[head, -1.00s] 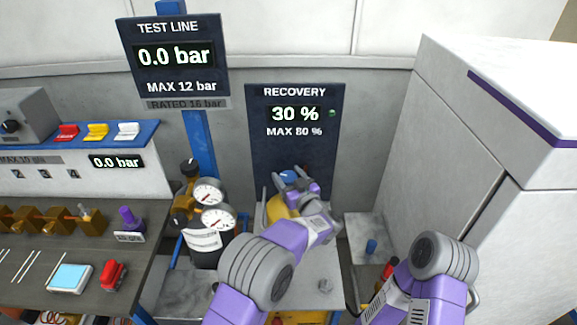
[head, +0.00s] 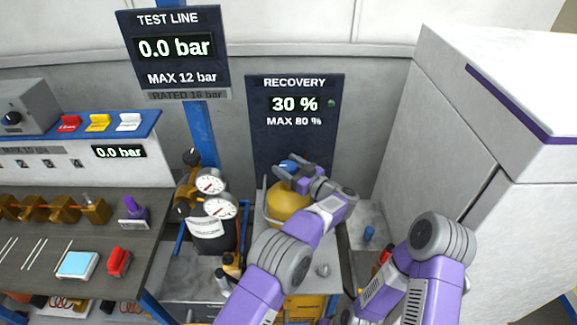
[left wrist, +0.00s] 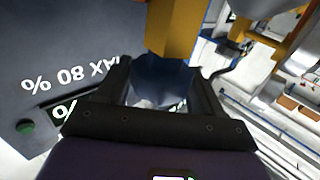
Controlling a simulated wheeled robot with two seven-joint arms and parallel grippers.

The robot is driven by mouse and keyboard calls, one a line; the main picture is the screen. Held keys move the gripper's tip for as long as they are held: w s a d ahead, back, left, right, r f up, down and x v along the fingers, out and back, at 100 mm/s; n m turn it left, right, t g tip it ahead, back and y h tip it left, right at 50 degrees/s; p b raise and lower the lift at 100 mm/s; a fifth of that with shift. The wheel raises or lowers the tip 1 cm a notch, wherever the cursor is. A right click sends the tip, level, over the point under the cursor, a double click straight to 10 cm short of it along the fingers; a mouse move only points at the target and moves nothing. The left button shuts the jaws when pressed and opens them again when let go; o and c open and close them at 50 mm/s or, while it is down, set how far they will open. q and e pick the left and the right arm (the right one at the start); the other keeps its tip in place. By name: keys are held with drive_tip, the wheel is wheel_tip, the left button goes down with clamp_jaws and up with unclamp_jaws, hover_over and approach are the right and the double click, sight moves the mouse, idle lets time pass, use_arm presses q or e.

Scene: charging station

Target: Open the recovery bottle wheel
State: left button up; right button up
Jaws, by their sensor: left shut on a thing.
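The recovery bottle (head: 287,206) is yellow and stands below the dark RECOVERY sign. Its blue wheel (head: 287,165) is on top, partly hidden by my left gripper (head: 297,169), which comes in from the right side of the bottle. In the left wrist view the dark blue wheel (left wrist: 160,78) sits between the two black fingers of my left gripper (left wrist: 161,92), which is shut on it. A yellow part (left wrist: 176,28) rises right behind the wheel. My right arm is at the lower right of the head view, and its gripper is not seen.
The RECOVERY sign (head: 296,120) reads 30 %, MAX 80 %, close behind the wheel. Gauges (head: 209,184) stand left of the bottle. A workbench (head: 45,235) is at the left and a white cabinet (head: 440,140) at the right. A small blue-topped item (head: 369,234) stands right of the bottle.

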sight(295, 171)
use_arm(q)
drive_tip(key=o, duration=1)
drive_tip(key=shift+a, duration=0.1)
drive_tip(key=shift+c, duration=0.2)
drive_tip(key=v, duration=0.7)
drive_tip(key=shift+s+d+r, duration=0.1)
drive_tip(key=shift+s+d, duration=0.1)
drive_tip(key=shift+d, duration=0.05)
